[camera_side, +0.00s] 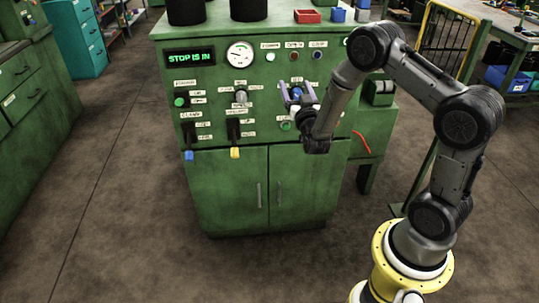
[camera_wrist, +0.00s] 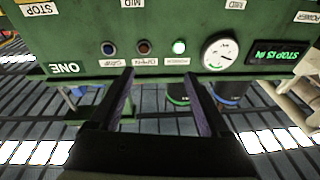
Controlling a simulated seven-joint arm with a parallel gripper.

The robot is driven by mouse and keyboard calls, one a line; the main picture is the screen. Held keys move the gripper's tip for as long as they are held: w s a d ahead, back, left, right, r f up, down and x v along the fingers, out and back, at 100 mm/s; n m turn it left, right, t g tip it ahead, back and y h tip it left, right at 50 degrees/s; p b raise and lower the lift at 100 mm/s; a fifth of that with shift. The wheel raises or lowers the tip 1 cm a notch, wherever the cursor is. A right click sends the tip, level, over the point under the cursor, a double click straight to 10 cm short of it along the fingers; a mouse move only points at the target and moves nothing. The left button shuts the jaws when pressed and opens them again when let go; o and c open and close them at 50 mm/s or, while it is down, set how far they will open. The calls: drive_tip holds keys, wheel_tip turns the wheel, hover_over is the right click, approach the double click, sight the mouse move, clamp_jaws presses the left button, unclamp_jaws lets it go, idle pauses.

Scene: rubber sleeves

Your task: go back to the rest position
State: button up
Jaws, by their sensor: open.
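My gripper (camera_side: 297,94) is in front of the upper right part of the green cabinet's control panel (camera_side: 215,112). Its two purple-lined fingers are apart, and they also show in the wrist view (camera_wrist: 159,78) with nothing held between them. In the side view a blue round part (camera_side: 297,92) shows between the fingers; I cannot tell how far behind them it is. The display (camera_side: 190,57) reads "STOP IS IN". Two levers hang at the panel's lower edge, one with a blue end (camera_side: 188,155), one with a yellow end (camera_side: 235,152).
Two black cylinders (camera_side: 186,10) and a red bin (camera_side: 307,16) stand on the cabinet top. A yellow-framed rack (camera_side: 447,35) stands at right. Floor in front is clear.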

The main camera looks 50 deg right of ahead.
drive_tip(key=w+a+r+t+y, duration=0.1)
drive_tip(key=a+r, duration=0.1)
drive_tip(key=r, duration=0.4)
drive_tip(key=w+a+r+t+y, duration=0.1)
drive_tip(key=a+r, duration=0.2)
drive_tip(key=r, duration=0.4)
drive_tip(key=s+a+r+n+y, duration=0.5)
drive_tip(key=s+a+r+y, duration=0.35)
drive_tip(key=a+r, duration=0.3)
drive_tip(key=s+a+f+n+g+y, duration=0.1)
drive_tip(key=s+a+f+n+g, duration=0.1)
drive_tip(key=s+f+g, duration=0.3)
drive_tip(key=s+a+f+n+g+y, duration=0.2)
drive_tip(key=s+f+g, duration=0.4)
drive_tip(key=s+f, duration=0.6)
drive_tip(key=s+a, duration=0.1)
drive_tip(key=s, duration=0.5)
drive_tip(key=shift+s, duration=0.25)
